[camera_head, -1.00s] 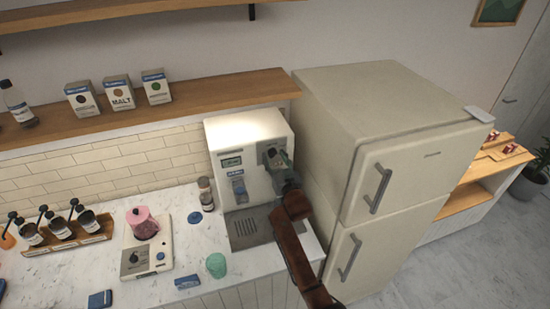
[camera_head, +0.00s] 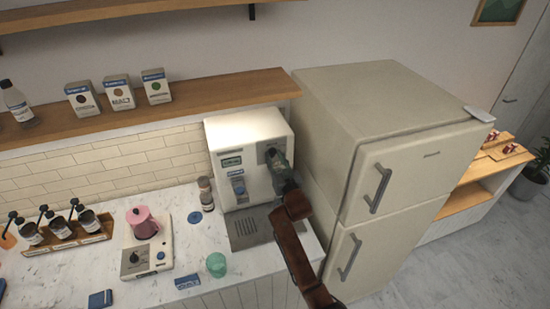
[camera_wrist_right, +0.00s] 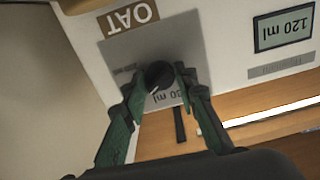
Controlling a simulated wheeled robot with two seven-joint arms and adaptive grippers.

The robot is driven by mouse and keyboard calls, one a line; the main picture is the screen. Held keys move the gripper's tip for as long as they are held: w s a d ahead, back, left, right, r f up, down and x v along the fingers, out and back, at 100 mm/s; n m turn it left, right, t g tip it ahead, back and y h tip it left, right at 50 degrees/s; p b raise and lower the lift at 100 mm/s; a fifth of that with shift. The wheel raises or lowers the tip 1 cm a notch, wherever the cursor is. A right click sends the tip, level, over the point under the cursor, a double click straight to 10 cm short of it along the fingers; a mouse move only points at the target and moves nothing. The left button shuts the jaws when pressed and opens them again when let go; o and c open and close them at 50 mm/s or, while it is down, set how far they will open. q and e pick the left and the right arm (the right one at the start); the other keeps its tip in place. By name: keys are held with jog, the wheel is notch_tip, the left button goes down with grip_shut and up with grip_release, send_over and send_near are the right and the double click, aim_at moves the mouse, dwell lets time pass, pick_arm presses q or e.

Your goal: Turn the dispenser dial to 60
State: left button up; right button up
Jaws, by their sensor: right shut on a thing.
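The white dispenser (camera_head: 217,133) stands on the counter beside the fridge. My right gripper (camera_head: 273,157) reaches its front at the upper right from below. In the right wrist view, the green fingers of the gripper (camera_wrist_right: 160,78) are shut on the dark round dial (camera_wrist_right: 158,74), one on each side. The dial sits on a grey plate (camera_wrist_right: 190,40) with an upside-down "ml" marking partly hidden below it. A display (camera_wrist_right: 284,27) on the dispenser reads 120 ml, upside down. My left gripper is not in view.
The fridge (camera_head: 400,170) stands close on the right of my right arm. A drip tray (camera_head: 250,228) lies below the dispenser's front.

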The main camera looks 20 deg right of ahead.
jog(key=n+p, duration=0.1)
jog(key=n, duration=0.4)
jog(key=shift+n, duration=0.4)
jog(key=n+p, duration=0.1)
jog(key=n, duration=0.4)
jog(key=shift+n, duration=0.4)
jog(key=o, duration=1.1)
jog(key=shift+o, duration=0.2)
jog(key=shift+s, duration=0.1)
